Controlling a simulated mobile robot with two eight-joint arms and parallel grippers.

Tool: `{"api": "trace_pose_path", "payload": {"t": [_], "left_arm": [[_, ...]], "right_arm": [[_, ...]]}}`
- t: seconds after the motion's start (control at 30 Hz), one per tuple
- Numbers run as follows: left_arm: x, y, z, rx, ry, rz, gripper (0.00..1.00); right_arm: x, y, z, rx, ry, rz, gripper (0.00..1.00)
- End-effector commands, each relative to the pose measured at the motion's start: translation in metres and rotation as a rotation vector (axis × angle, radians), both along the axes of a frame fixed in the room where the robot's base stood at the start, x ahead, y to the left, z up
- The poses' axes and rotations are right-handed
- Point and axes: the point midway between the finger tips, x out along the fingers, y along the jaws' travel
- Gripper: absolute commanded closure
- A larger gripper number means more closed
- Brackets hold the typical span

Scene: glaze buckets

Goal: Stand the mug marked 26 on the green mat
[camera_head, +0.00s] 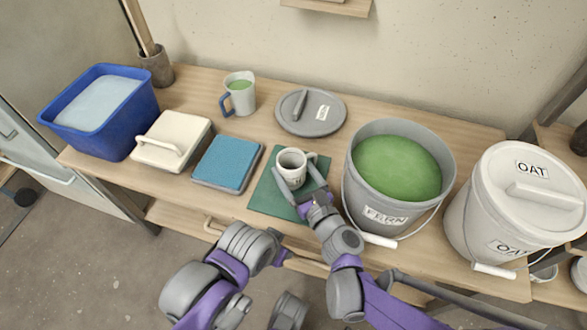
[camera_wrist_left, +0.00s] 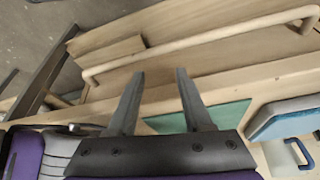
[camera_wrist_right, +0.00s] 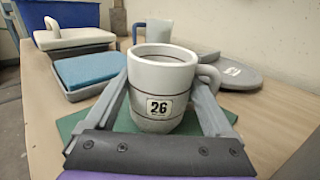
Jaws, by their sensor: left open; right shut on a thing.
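The white mug marked 26 (camera_wrist_right: 160,85) stands upright between the fingers of my right gripper (camera_wrist_right: 165,108), which is shut on it. In the head view the mug (camera_head: 291,166) is over the green mat (camera_head: 262,196), at its upper part. In the right wrist view the mat (camera_wrist_right: 75,122) shows around and under the mug; I cannot tell whether the mug's base touches it. The right gripper (camera_head: 301,188) reaches in from the front. My left gripper (camera_wrist_left: 158,105) is open and empty in the left wrist view, low in front of the bench, with the mat (camera_wrist_left: 215,116) beyond it.
A grey bucket of green glaze (camera_head: 374,203) stands right of the mat, with a lidded OAT bucket (camera_head: 500,220) farther right. A blue sponge in a tray (camera_head: 226,163) lies left. Behind are a grey lid (camera_head: 325,126) and a mug with green glaze (camera_head: 240,95).

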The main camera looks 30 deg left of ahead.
Motion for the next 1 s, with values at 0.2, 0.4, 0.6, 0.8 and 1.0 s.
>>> {"api": "trace_pose_path", "payload": {"t": [0.2,0.4,0.6,0.8,1.0], "left_arm": [[0.0,0.0,-0.001,0.0,0.0,0.0,0.5],[0.0,0.0,0.003,0.0,-0.001,0.0,0.5],[-0.001,0.0,0.006,0.0,-0.001,0.0,0.5],[-0.002,0.0,0.009,0.0,-0.002,0.0,0.5],[-0.002,0.0,0.01,0.0,-0.002,0.0,0.5]], "right_arm": [[0.0,0.0,-0.001,0.0,0.0,0.0,0.0],[0.0,0.0,0.003,0.0,0.0,0.0,0.0],[-0.015,-0.027,0.003,-0.001,-0.001,-0.003,0.0],[-0.032,-0.053,0.002,-0.001,-0.001,-0.002,0.0],[-0.039,-0.064,0.002,0.0,0.0,-0.001,0.0]]}}
